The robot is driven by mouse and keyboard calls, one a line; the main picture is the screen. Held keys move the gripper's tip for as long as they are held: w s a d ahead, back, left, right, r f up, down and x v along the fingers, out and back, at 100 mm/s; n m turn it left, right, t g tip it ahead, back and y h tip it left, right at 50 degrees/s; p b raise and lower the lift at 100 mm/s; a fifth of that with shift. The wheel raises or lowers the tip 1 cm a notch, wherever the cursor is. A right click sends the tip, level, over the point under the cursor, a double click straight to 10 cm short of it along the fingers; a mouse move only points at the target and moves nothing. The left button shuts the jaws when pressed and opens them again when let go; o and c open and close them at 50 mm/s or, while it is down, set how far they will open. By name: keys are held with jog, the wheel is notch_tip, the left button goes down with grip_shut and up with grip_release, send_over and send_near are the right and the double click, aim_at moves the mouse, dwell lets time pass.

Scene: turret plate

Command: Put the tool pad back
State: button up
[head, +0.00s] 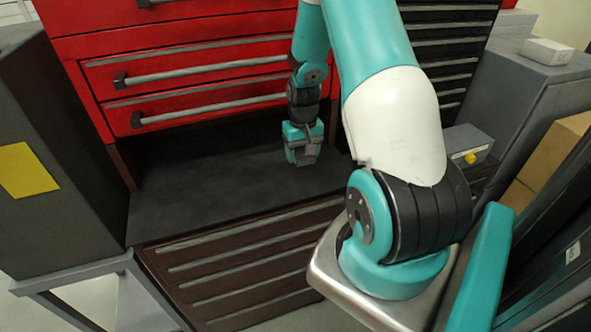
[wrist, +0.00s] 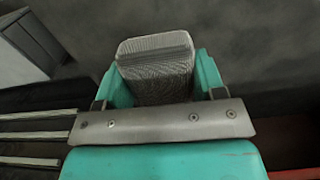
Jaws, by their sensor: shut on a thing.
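My gripper (head: 302,150) hangs over the dark work surface in front of the red drawers in the head view. In the wrist view my gripper (wrist: 155,85) has its two teal fingers on either side of a grey, ribbed block, which I take for the tool pad (wrist: 157,62). The fingers are shut on it. In the head view a small grey part of the pad (head: 307,157) shows at the fingertips. I cannot tell whether the pad touches the surface. No clear place for the pad can be made out in either view.
The dark work surface (head: 215,197) is bare to the left of my gripper. The red drawer cabinet (head: 200,87) with grey handles stands close behind. A grey box with a yellow knob (head: 468,148) sits to the right. A dark cabinet with a yellow label (head: 27,170) bounds the left.

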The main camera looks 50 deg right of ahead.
aim_at(301, 179)
notch_tip(301, 179, down, 3)
jog(key=shift+a+f+p, duration=0.1)
jog(key=shift+f+p, duration=0.1)
jog(key=shift+p, duration=0.25)
jog(key=shift+f+p, duration=0.6)
jog(key=shift+f, duration=1.5)
jog(key=shift+f, duration=0.1)
jog(key=o, duration=0.9)
